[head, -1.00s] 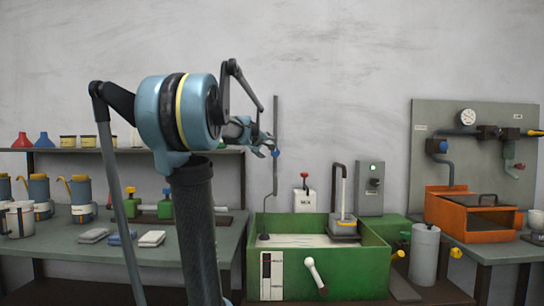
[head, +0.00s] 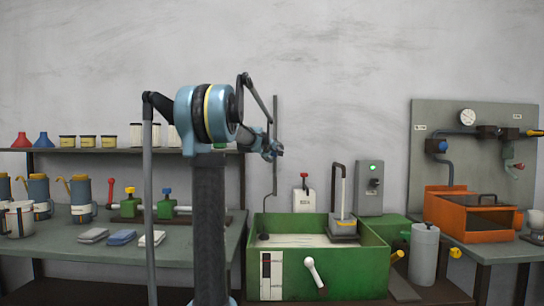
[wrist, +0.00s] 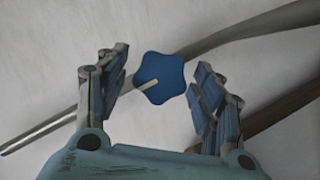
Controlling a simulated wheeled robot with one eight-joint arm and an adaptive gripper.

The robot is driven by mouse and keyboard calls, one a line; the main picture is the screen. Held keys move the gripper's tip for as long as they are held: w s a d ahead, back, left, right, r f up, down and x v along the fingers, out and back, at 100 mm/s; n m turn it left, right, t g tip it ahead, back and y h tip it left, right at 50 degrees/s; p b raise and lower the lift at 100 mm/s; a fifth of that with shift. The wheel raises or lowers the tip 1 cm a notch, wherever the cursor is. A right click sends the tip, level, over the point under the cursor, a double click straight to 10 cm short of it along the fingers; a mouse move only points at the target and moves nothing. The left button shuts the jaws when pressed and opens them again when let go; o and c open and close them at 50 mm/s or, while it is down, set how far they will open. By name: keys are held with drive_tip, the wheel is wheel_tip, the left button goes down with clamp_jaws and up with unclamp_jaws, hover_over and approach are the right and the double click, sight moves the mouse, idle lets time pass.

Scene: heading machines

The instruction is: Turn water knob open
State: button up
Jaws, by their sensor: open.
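The water knob (wrist: 170,74) is blue and star-shaped with a pale pointer mark, and it sits on a grey pipe (wrist: 225,37) in the wrist view. My gripper (wrist: 162,60) is open, with one finger on each side of the knob and a visible gap on both sides. I cannot tell the remaining depth between the fingertips and the knob. In the head view my gripper (head: 276,150) is at the thin upright pipe (head: 275,112) above the green tank and hides the knob there.
The green tank (head: 350,272) with a white lever (head: 313,270) stands below. A shelf (head: 75,151) and a bench (head: 190,250) with small valves are at left. An orange box (head: 470,222) and a pipe panel (head: 478,112) are at right. The wall behind is bare.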

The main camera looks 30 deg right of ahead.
drive_tip(key=shift+w+d, duration=0.15)
drive_tip(key=c, duration=1.1)
drive_tip(key=shift+m, duration=0.3)
drive_tip(key=m+y, duration=0.2)
drive_tip(key=shift+m, duration=0.3)
drive_tip(key=m+t+y, duration=0.1)
drive_tip(key=m+y, duration=0.1)
drive_tip(key=m, duration=0.1)
drive_tip(key=shift+d, duration=0.1)
drive_tip(key=m+t+y, duration=0.2)
drive_tip(key=m, duration=0.1)
drive_tip(key=shift+d+m, duration=0.1)
drive_tip(key=shift+m, duration=0.3)
drive_tip(key=shift+m+t+y, duration=0.5)
drive_tip(key=shift+m+y, duration=0.2)
drive_tip(key=shift+m, duration=0.4)
